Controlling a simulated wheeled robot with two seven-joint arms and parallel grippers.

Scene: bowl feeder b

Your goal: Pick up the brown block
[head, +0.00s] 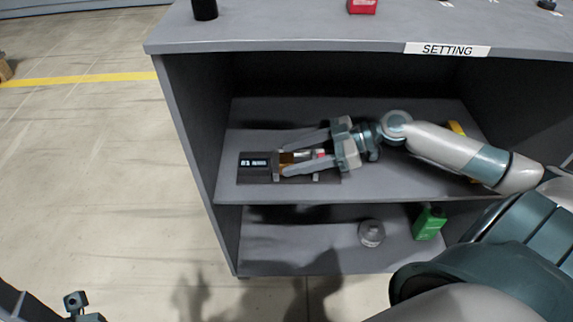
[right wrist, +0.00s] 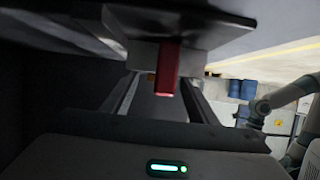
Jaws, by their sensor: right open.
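A brown-orange block (head: 286,158) shows in the head view on the shelf's upper level, in or at a dark holder labelled 01 (head: 258,167). My right gripper (head: 284,160) is open, with its two fingers reaching left on either side of the block. I see no contact. In the right wrist view a small orange-brown patch (right wrist: 151,77) shows between the fingers, mostly hidden behind a red piece (right wrist: 168,70). That red piece also shows between the fingers in the head view (head: 321,154). A dark and teal part, apparently my left gripper (head: 78,304), shows at the lower left edge; its jaws are unclear.
The grey shelf unit's top (head: 300,32) is close above my right arm, and its left side wall (head: 190,135) is near the holder. A yellow object (head: 456,128) is behind my arm. Below are a grey round part (head: 371,233) and a green container (head: 430,223). Floor at left is clear.

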